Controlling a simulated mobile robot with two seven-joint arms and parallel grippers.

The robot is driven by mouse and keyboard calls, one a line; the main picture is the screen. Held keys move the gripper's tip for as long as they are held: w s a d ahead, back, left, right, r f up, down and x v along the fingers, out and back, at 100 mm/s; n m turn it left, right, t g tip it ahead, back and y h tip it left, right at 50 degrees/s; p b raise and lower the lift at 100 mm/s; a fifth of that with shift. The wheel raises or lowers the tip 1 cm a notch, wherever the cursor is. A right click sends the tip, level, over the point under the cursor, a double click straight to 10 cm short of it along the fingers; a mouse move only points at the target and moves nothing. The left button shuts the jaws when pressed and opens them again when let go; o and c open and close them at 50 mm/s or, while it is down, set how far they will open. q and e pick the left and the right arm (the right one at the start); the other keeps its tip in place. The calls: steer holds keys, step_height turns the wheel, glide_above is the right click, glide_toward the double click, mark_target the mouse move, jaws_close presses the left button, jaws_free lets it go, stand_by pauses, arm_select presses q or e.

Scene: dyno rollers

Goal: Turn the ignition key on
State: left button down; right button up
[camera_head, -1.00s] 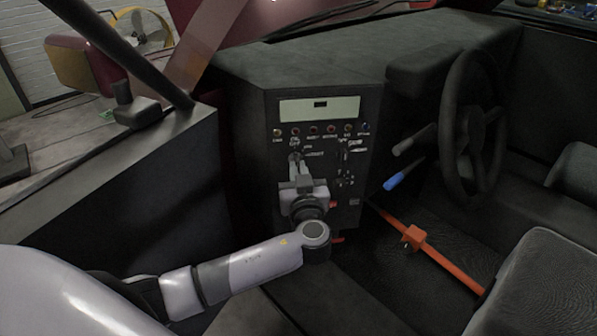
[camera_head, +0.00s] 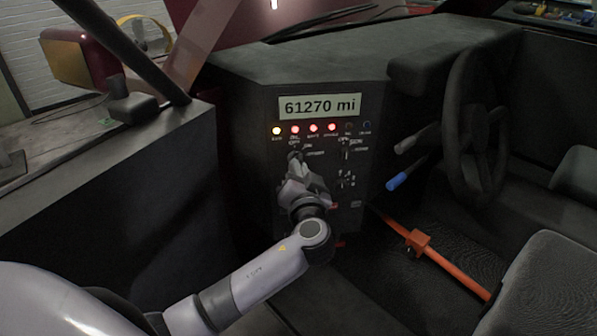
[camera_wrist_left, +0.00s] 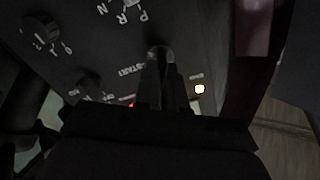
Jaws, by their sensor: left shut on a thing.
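The ignition key (camera_head: 293,156) sits on the upper left of the dark dashboard panel (camera_head: 325,215), beside small position labels. My left gripper (camera_head: 296,165) is shut on the key, and its fingers hide most of it. The gripper looks rolled to one side relative to the panel. In the left wrist view the fingers (camera_wrist_left: 161,85) close around the key's dark, rounded end (camera_wrist_left: 160,54), near the word START. The display (camera_head: 320,106) is lit and reads 61270 mi. A yellow lamp (camera_head: 276,131) and several red lamps (camera_head: 313,128) glow below it. My right gripper is out of view.
A second switch (camera_head: 346,147) is right of the key. The steering wheel (camera_head: 476,125), a blue-tipped lever (camera_head: 398,181) and an orange bar (camera_head: 440,261) lie further right. The door frame (camera_head: 120,185) stands close on the left.

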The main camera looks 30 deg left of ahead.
arm_select(q)
steer(key=shift+m, duration=1.2)
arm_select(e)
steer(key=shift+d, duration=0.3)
arm_select(q)
steer(key=c, duration=1.2)
jaws_free()
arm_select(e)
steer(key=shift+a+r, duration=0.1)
